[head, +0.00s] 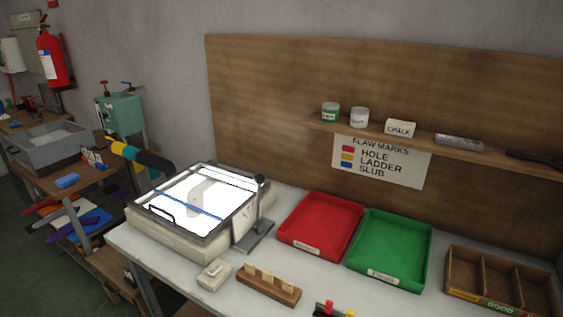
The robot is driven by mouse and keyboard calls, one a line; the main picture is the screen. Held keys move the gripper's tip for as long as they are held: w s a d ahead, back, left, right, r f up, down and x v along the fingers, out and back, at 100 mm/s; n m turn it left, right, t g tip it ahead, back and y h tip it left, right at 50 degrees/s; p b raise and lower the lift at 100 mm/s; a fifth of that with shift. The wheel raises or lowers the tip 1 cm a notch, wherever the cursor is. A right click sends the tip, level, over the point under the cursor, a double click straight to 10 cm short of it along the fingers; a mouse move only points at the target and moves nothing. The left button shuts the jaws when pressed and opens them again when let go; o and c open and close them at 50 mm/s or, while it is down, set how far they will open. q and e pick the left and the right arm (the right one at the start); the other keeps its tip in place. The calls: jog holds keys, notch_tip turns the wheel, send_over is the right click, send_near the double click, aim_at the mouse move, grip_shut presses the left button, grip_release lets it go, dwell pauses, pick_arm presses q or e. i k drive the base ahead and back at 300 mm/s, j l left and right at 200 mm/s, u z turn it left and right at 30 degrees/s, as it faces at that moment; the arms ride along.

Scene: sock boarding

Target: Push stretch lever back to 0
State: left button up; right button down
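A lever with a black round knob (260,179) stands upright at the right side of a white lit box (158,228). Below it, a pale plate (244,227) and a grey base (261,236) sit on the table. I take this for the stretch lever; any scale or 0 mark is too small to read. A grey sock-like shape (198,197) shows on the bright panel, with a blue bar (187,205) across it. Neither of my grippers shows in the head view.
A red tray (322,250), a green tray (391,280) and a divided wooden box (452,280) stand right of the lit box. A small white block (214,274) and a wooden peg holder (268,290) lie in front. A shelf (470,150) runs above.

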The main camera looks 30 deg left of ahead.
aim_at(259, 178)
jog(key=u, duration=1.1)
